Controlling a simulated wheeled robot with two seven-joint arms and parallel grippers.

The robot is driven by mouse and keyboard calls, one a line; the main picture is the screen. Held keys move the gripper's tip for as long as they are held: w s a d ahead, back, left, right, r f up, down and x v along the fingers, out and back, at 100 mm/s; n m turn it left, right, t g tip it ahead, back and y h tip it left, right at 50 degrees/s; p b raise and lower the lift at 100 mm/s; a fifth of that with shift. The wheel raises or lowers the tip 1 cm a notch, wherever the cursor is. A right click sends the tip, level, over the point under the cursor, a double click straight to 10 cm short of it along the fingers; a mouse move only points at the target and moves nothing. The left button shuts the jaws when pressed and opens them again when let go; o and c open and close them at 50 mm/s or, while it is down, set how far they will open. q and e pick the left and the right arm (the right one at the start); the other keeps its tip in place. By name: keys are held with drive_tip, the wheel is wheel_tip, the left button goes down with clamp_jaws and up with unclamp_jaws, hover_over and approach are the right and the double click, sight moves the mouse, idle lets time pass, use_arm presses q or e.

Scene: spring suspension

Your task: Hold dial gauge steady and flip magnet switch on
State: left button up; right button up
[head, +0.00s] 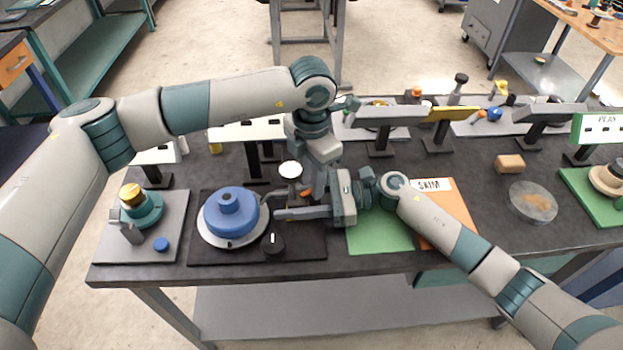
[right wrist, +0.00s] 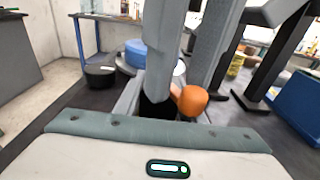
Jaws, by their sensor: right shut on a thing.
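The dial gauge (head: 290,168) shows as a white round face behind my grippers in the head view. A bright orange knob (right wrist: 192,100), likely the magnet switch, sits low beside a dark block (right wrist: 155,108) in the right wrist view. My right gripper (head: 278,213) points left, low over the dark mat, and is shut on what looks like that dark block; its fingers hide much of it. My left gripper (head: 318,195) points down right next to the orange knob. I cannot tell whether it touches the knob or how far its fingers are apart.
A grey plate (head: 105,240) with parts lies farther left. Green (head: 375,238) and orange (head: 455,205) sheets lie right.

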use_arm(q)
wheel_tip(320, 180, up, 12)
idle(0.6)
use_arm(e)
drive_tip(key=o, duration=0.9)
drive_tip(key=shift+d, duration=0.1)
drive_tip(key=d, duration=0.8)
drive_tip(key=d+r, duration=0.1)
drive_tip(key=d, duration=0.2)
drive_tip(key=shift+d, duration=0.4)
